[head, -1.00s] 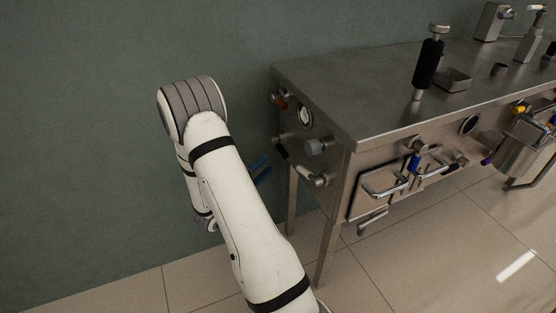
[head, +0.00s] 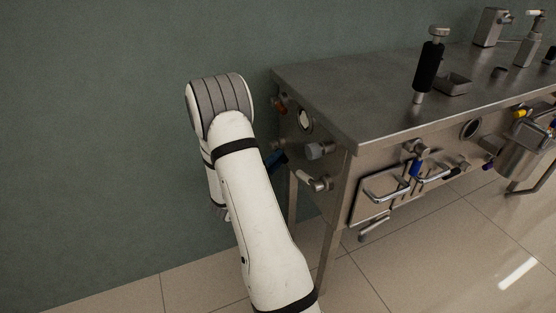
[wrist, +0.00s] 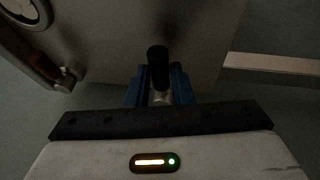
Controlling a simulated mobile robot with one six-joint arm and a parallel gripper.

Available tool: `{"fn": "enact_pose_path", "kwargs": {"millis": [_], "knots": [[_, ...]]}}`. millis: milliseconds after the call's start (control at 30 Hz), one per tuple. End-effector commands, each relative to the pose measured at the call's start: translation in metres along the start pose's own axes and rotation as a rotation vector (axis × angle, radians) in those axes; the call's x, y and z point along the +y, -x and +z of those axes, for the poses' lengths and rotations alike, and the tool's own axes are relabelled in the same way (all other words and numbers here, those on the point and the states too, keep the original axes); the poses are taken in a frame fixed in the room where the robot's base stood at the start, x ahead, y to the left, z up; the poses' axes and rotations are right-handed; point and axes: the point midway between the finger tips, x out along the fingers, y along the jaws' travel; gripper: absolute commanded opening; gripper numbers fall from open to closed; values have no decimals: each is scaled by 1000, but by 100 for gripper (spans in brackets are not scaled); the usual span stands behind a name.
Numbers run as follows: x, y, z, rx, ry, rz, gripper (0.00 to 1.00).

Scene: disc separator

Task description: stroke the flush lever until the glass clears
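My gripper (head: 278,158) is at the left end panel of the steel table, mostly hidden behind my arm in the head view. In the wrist view its blue fingers (wrist: 158,86) are apart, one on each side of a black-gripped lever (wrist: 157,64). Whether they touch the lever is not clear. I take this lever to be the flush lever; no label shows. A round sight glass (head: 305,119) with a pale face sits on the same panel. Its rim also shows at the wrist view's upper left (wrist: 27,12). The state inside the glass is too small to tell.
An orange-red handle (head: 281,104) is left of the glass. The steel table (head: 350,95) carries a black-sleeved post (head: 431,68). The green wall is behind my arm.

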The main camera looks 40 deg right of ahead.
Motion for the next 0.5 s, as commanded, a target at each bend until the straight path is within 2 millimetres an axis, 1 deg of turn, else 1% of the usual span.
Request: {"fn": "enact_pose_path", "kwargs": {"millis": [33, 233, 500], "knots": [[0, 0, 0, 0, 0, 0, 16], [0, 0, 0, 0, 0, 0, 0], [0, 0, 0, 1, 0, -1, 0]]}}
